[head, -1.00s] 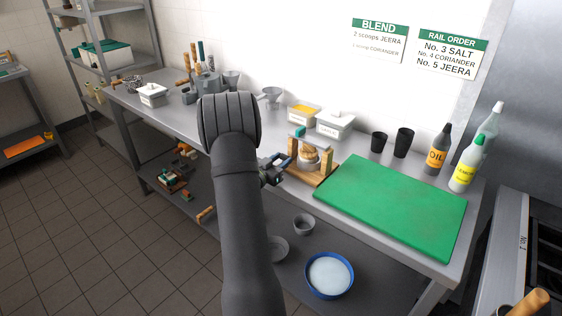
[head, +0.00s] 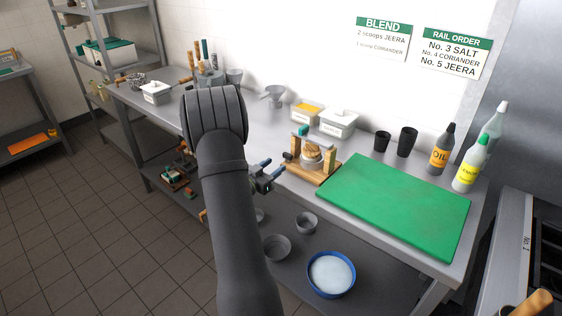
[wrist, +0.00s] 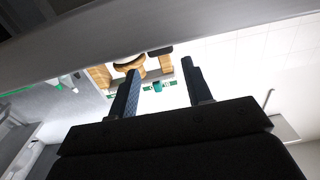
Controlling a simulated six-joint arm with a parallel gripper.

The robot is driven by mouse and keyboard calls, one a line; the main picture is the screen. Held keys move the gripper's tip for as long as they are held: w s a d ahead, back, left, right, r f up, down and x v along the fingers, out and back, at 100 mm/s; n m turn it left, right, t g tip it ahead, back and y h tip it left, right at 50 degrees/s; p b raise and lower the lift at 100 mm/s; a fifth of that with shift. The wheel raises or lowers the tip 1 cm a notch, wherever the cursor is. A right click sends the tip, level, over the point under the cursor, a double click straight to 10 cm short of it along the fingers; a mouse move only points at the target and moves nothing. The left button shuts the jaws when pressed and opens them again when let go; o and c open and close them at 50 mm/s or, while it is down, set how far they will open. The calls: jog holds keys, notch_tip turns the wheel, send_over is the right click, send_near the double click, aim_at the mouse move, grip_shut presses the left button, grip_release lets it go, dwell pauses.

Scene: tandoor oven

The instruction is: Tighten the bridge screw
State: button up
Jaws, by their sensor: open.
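The wooden bridge stand (head: 328,167) is on the steel counter, just left of the green board. It has two upright posts, a pale, teal-edged top piece and a round tan thing between the posts. A small dark knob (head: 288,156) shows at its left side; I cannot tell whether this is the bridge screw. My gripper (head: 272,171) is open and empty, left of the stand and apart from it, near the counter's front edge. In the wrist view my two fingers (wrist: 161,66) stand apart, with the stand's wooden posts (wrist: 100,76) beyond them. The screw is not clear there.
A green board (head: 400,205) covers the counter's right part. Dark cups (head: 407,142), an oil bottle (head: 441,150) and white tubs (head: 338,124) stand behind. A blue-rimmed bowl (head: 331,291) and grey bowls (head: 306,223) are on the lower shelf.

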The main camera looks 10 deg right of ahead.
aim_at(286, 157)
jog(key=v, duration=1.1)
jog(key=shift+s, duration=0.2)
jog(key=shift+a+r, duration=0.1)
jog(key=x, duration=1.7)
jog(key=shift+w, duration=0.25)
